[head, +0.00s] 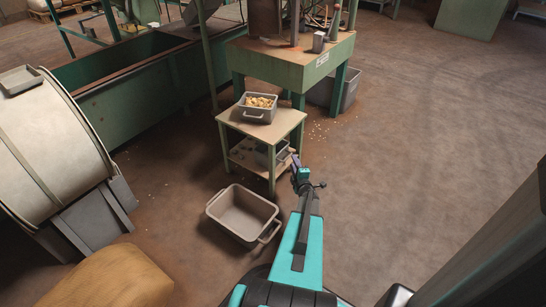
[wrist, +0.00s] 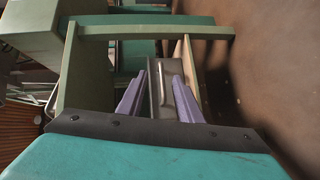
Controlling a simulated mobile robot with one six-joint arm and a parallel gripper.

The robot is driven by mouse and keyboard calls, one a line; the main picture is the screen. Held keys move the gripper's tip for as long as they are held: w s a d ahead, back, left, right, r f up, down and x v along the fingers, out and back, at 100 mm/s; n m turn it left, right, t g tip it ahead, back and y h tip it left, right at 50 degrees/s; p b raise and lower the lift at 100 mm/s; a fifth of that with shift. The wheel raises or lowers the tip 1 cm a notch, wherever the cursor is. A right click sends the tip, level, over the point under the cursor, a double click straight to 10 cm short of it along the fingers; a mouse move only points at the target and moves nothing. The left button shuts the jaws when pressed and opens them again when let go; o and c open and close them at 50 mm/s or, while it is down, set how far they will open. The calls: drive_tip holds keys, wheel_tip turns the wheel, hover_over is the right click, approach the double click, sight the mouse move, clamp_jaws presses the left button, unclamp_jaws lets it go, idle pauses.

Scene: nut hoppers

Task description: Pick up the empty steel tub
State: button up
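A small grey steel tub (head: 268,155) sits on the lower shelf of a small table; its inside is mostly hidden in the head view. A similar grey tub (head: 257,114) full of nuts stands on the tabletop. My gripper (head: 297,162) is at the right side of the lower shelf, close to the shelf tub. In the wrist view the purple fingers of my gripper (wrist: 162,78) are apart, with a dark grey tub edge (wrist: 168,70) between and beyond them. I cannot tell whether they touch it.
The small table (head: 230,117) has green legs around the shelf. A larger empty beige bin (head: 243,213) lies on the floor in front. A green machine bench (head: 300,68) stands behind, with a grey bin (head: 349,90) under it. The floor at right is clear.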

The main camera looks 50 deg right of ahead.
sight(290, 155)
drive_tip(key=shift+x, duration=1.2)
drive_tip(key=shift+b+x, duration=1.4)
drive_tip(key=shift+x, duration=1.2)
clamp_jaws()
drive_tip(key=shift+a+f, duration=0.1)
